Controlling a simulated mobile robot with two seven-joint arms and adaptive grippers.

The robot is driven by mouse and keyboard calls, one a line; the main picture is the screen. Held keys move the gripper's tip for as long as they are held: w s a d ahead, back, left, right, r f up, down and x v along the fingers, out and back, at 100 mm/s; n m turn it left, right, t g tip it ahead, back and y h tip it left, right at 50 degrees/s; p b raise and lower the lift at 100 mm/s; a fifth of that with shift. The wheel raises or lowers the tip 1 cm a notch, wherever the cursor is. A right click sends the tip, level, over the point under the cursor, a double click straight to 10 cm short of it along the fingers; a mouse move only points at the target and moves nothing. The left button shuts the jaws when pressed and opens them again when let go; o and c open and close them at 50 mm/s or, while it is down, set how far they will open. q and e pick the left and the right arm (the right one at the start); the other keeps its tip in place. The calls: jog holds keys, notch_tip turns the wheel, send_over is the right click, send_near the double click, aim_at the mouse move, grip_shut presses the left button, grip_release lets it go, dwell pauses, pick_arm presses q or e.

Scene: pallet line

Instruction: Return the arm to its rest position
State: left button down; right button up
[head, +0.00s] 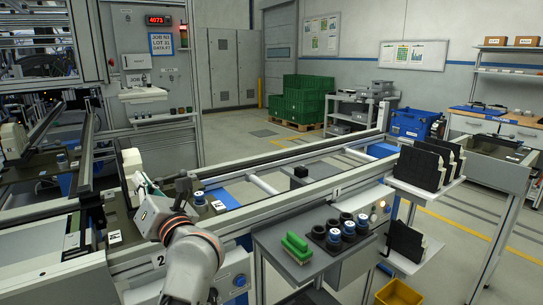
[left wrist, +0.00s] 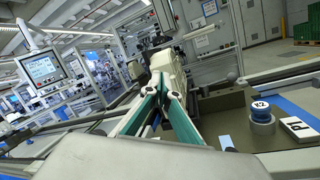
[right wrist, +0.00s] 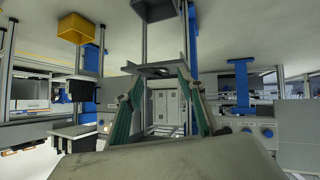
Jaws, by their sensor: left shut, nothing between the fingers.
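My left gripper (head: 148,184) reaches in over the near end of the conveyor line in the head view. In the left wrist view its green fingers (left wrist: 160,88) meet at the tips, shut with nothing between them. A pale machine part (left wrist: 168,68) stands just beyond the tips; I cannot tell whether they touch. My right gripper (right wrist: 160,75) shows only in the right wrist view. Its green fingers stand wide apart with nothing between them, and the right arm is outside the head view.
A blue-and-white cylinder (left wrist: 262,112) and a white label plate (left wrist: 298,128) are right of my left gripper. The conveyor frame (head: 270,197) runs beside the arm. A side table (head: 270,245) bears green blocks (head: 297,247) and several cylinders. A yellow bin (head: 398,292) is low right.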

pick_arm(q)
jog(key=s+d+f+m+t+h+p, duration=0.1)
jog(key=s+d+f+m+t+h, duration=0.1)
jog(key=s+d+f+m+h, duration=0.55)
jog(key=s+d+f+m+t+h+p, duration=0.15)
jog(key=f+m+h, duration=0.25)
jog(key=f+m, duration=0.8)
jog(key=s+d+f+m+t+h+p, duration=0.1)
jog(key=s+d+f+m+h, duration=0.35)
jog(key=m, duration=0.95)
jog(key=s+a+f+m+g+p, duration=0.1)
jog(key=s+f+m+g, duration=0.3)
jog(key=s+f, duration=0.6)
jog(key=s+a+f+m+g, duration=0.3)
jog(key=s+f+m+g, duration=0.2)
jog(key=s+f, duration=0.4)
notch_tip(320, 180, down, 4)
jog(key=shift+s+a+f+h+p, duration=0.2)
jog(key=shift+s+f+h+p, duration=0.05)
jog(key=shift+s+h+p, duration=0.1)
pick_arm(e)
jog(key=r, duration=0.1)
jog(key=s+a+r, duration=0.1)
jog(key=shift+s+a+r, duration=0.1)
jog(key=shift+s+r, duration=0.2)
jog(key=shift+r, duration=0.1)
jog(key=shift+w+r, duration=0.15)
jog(key=shift+r, duration=0.15)
jog(key=shift+f, duration=0.25)
